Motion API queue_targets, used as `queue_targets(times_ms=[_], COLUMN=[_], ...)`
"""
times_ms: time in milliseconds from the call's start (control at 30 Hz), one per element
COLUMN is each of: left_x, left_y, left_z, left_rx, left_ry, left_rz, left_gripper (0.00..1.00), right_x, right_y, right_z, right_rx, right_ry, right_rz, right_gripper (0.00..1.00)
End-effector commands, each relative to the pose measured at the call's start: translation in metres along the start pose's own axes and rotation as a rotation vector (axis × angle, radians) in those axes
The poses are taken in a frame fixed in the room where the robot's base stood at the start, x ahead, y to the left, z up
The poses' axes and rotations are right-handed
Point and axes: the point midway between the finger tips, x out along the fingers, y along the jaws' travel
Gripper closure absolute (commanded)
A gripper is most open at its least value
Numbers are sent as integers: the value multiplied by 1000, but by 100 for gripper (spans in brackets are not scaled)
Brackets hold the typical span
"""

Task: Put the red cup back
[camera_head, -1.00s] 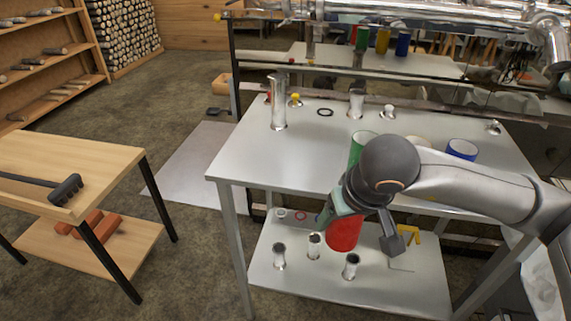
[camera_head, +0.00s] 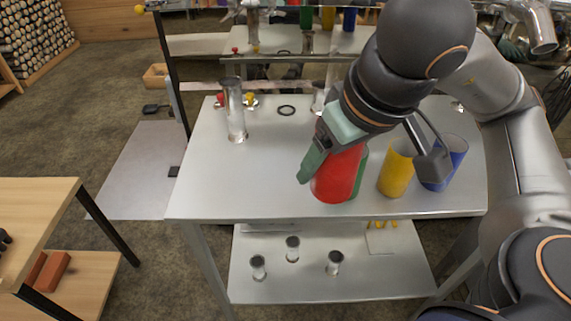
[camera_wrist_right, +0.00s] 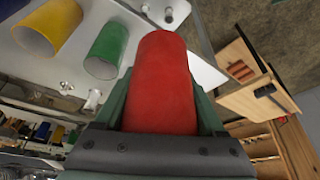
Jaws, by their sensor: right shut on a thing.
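The red cup (camera_head: 337,174) is held in my right gripper (camera_head: 333,158), near the front edge of the steel table's top (camera_head: 260,190). In the right wrist view the red cup (camera_wrist_right: 163,85) lies between the two green fingers. The green cup (camera_head: 359,172) shows only in part behind the red one; it is whole in the right wrist view (camera_wrist_right: 106,50). The yellow cup (camera_head: 396,172) and the blue cup (camera_head: 446,163) stand to the right on the table top. I cannot tell whether the red cup touches the top. My left gripper is not in view.
A tall metal cylinder (camera_head: 235,110) and a black ring (camera_head: 286,110) are at the back left of the top. The lower shelf (camera_head: 300,285) holds several small metal cylinders. A wooden table (camera_head: 35,210) stands at the left. The table top's left front is clear.

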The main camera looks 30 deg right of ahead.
Motion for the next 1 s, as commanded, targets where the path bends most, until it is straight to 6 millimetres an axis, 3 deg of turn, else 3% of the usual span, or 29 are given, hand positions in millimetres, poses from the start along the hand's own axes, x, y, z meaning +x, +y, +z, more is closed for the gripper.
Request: queue_targets(times_ms=[267,667,1000], left_x=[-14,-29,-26], left_y=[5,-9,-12], left_z=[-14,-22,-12], left_rx=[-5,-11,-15], left_ry=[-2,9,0], left_rz=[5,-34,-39], left_gripper=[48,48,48], right_x=[10,26,72], right_y=[1,4,10], right_z=[-15,-26,-61], right_rx=[1,1,4], right_ry=[-6,-4,-6], right_rz=[-3,0,1], right_gripper=[93,93,93])
